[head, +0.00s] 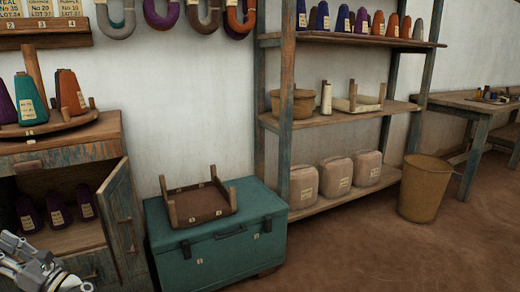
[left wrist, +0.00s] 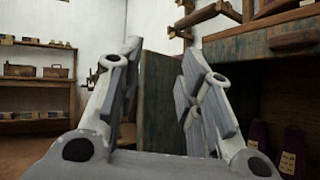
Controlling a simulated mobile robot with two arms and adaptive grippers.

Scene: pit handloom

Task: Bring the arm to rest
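My left gripper (head: 55,276) shows at the bottom left corner of the head view, in front of the open cabinet. In the left wrist view its two fingers stand apart with an empty gap between them (left wrist: 160,62). The cabinet's open door (head: 125,222) is beyond the gripper, and it shows behind the fingers in the left wrist view (left wrist: 156,105). I cannot tell how far the fingers are from the door. Most of my left arm is cut off by the frame. My right gripper shows in neither view.
Purple cones (head: 57,208) stand inside the cabinet (head: 88,133). A teal chest (head: 215,250) with a wooden frame (head: 201,203) on top stands right of the door. A shelf rack (head: 345,117) and a bin (head: 424,188) are further right. The floor (head: 365,255) at lower right is clear.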

